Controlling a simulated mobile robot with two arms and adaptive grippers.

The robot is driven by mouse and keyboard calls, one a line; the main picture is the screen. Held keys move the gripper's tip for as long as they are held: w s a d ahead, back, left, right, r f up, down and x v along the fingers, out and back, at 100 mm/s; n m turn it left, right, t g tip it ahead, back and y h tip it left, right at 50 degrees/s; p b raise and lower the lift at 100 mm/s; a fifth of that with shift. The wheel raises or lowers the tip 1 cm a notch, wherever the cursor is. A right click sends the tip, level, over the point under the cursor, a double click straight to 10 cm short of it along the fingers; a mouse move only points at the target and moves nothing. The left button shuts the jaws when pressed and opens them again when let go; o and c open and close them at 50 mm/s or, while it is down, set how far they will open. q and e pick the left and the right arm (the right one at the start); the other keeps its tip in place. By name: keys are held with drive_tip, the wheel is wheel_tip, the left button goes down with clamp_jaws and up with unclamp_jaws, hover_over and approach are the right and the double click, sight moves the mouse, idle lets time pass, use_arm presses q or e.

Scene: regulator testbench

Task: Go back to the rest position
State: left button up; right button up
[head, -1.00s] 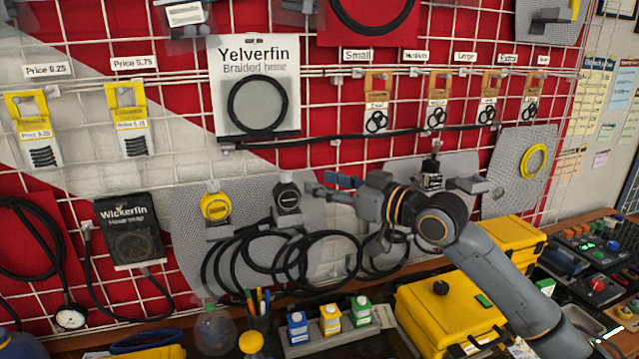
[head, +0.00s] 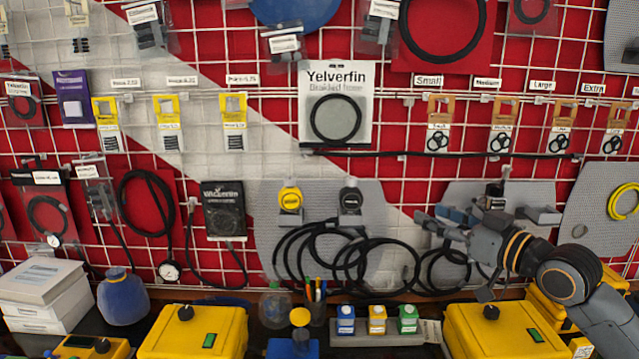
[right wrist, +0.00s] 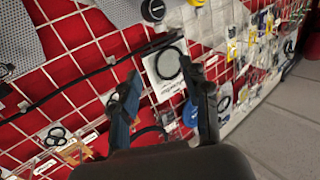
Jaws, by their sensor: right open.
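My right gripper (head: 440,220) is at the right of the head view, in front of the wire grid wall. Its fingers point left and are apart, with nothing between them. In the right wrist view the two open fingers (right wrist: 161,70) frame part of the wall with the round black braided hose pack in the background. My left gripper is in neither view.
The grid wall (head: 275,165) carries hoses, tags and packs. Below my right arm is a yellow case (head: 505,330). Small blue, yellow and green bottles (head: 377,320), a pen cup (head: 316,310) and another yellow case (head: 192,333) stand along the bench.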

drive_tip(key=s+a+f+g+h, duration=0.15)
drive_tip(key=s+f, duration=0.35)
drive_tip(key=f, duration=0.5)
drive_tip(key=s+a+f+m+g+h, duration=0.1)
drive_tip(key=s+a+f+g, duration=0.3)
drive_tip(key=f, duration=0.6)
drive_tip(key=s+a+f+h, duration=0.1)
drive_tip(key=s+f+h, duration=0.1)
drive_tip(key=s+f, duration=0.6)
drive_tip(key=s+d+f+m+g+h, duration=0.25)
drive_tip(key=s+f, duration=0.45)
drive_tip(key=s, duration=0.4)
drive_tip(key=s+d+f+m+g+h, duration=0.1)
drive_tip(key=s+d+f+g+h, duration=0.2)
drive_tip(key=s+f, duration=0.55)
wheel_tip(320, 180, down, 22)
drive_tip(key=s+g, duration=0.2)
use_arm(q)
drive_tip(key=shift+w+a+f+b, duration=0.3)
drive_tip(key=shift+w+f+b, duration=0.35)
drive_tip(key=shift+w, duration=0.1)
use_arm(e)
drive_tip(key=s+d+f+g, duration=0.1)
drive_tip(key=s+d+f, duration=0.2)
drive_tip(key=s+f, duration=1.4)
wheel_tip(320, 180, down, 2)
drive_tip(key=shift+s+f+y, duration=0.1)
drive_tip(key=shift+s+y, duration=0.15)
drive_tip(key=shift+y, duration=0.05)
